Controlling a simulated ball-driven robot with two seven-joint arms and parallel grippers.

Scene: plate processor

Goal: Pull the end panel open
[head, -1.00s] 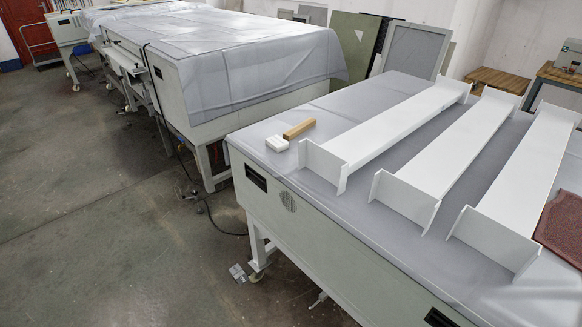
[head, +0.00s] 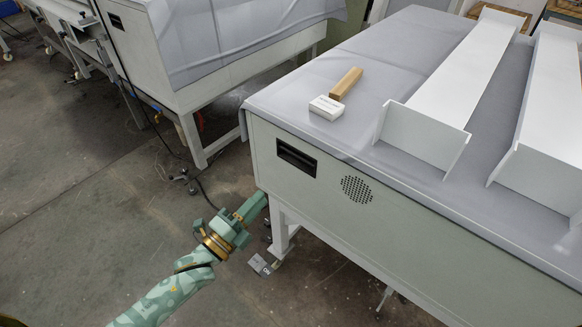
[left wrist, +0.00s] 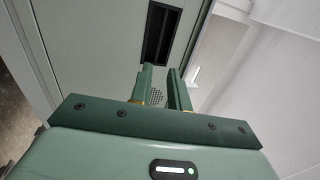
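The end panel (head: 318,196) is the pale grey-green face of the near machine and looks closed. It has a dark recessed handle (head: 296,157) near its upper left and a round perforated vent (head: 357,189). My left gripper (head: 262,202) is in front of the panel's lower left, below the handle, and looks apart from it. In the left wrist view the two green fingers (left wrist: 160,69) have a narrow empty gap between them. The handle slot (left wrist: 158,38) lies beyond their tips, with part of the vent behind them. My right gripper does not show.
On the grey-covered machine top lie a white box (head: 326,108), a wooden block (head: 346,83) and long white channel pieces (head: 465,75). Another covered machine (head: 235,50) stands behind on the left. Open concrete floor (head: 90,215) lies on the left.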

